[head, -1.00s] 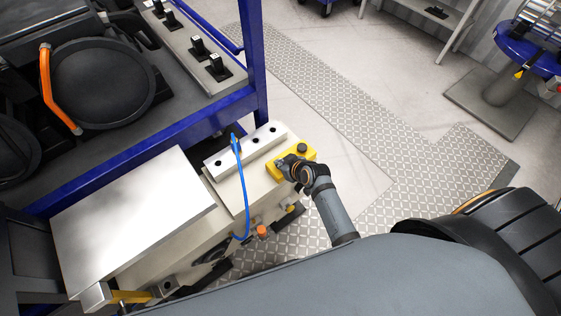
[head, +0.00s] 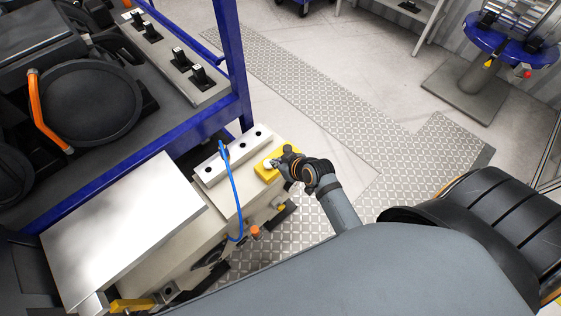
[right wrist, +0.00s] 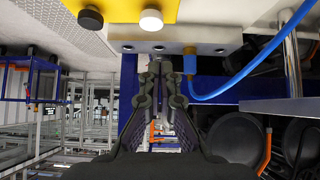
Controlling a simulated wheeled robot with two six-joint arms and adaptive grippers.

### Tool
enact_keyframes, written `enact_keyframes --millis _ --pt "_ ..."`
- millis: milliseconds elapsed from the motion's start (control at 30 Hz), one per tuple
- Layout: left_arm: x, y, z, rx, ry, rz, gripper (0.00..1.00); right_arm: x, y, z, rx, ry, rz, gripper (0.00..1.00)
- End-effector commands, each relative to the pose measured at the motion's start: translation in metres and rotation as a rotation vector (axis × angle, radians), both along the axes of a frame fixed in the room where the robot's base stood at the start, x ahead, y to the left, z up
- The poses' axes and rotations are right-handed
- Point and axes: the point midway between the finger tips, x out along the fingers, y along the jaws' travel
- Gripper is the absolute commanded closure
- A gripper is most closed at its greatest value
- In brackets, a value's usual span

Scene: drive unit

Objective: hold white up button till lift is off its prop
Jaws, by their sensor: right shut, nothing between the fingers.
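The yellow button box (head: 262,175) sits on the beige unit, right of the silver rail. My right gripper (head: 274,162) is shut and empty over the box's right part, hiding the black button in the head view. In the right wrist view the box (right wrist: 125,8) shows at the top, with a white button (right wrist: 151,19) and a black button (right wrist: 90,18). The fingertips (right wrist: 160,65) appear apart from the white button. A silver plate (head: 125,225) tops the unit; a yellow bar (head: 132,305) shows below its front corner. I cannot tell whether they touch. My left gripper is out of view.
A blue cable (head: 232,190) hangs from the silver rail (head: 235,158) beside the box. A blue frame post (head: 230,60) stands behind it. An orange knob (head: 255,232) is on the unit's side. Floor to the right (head: 330,100) is clear.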

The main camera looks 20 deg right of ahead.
Motion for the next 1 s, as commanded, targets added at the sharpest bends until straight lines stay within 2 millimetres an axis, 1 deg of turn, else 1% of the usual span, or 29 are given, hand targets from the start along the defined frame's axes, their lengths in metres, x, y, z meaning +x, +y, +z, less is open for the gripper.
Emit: enact_keyframes --millis 33,100,233,833,867,933,967,1000 --pt "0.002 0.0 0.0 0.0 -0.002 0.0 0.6 -0.006 -0.002 0.005 -0.003 -0.001 0.001 1.0" --pt "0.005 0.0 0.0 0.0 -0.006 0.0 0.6 -0.011 -0.004 0.012 -0.001 -0.003 0.001 1.0" --pt "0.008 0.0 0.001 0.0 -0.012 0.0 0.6 -0.017 -0.006 0.019 0.0 -0.002 0.001 1.0" --pt "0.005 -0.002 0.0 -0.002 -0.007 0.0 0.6 -0.018 -0.006 0.02 0.001 -0.002 -0.001 1.0" --pt "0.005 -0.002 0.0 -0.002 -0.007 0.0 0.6 -0.018 -0.007 0.017 0.0 0.002 -0.004 1.0" --pt "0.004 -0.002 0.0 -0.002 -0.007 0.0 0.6 -0.021 -0.011 -0.002 -0.003 0.028 -0.019 1.0" --pt "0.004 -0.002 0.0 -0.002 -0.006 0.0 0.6 -0.023 -0.013 -0.016 -0.004 0.05 -0.031 1.0" --pt "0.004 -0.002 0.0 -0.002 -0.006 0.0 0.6 -0.029 -0.018 -0.04 -0.01 0.083 -0.051 1.0"
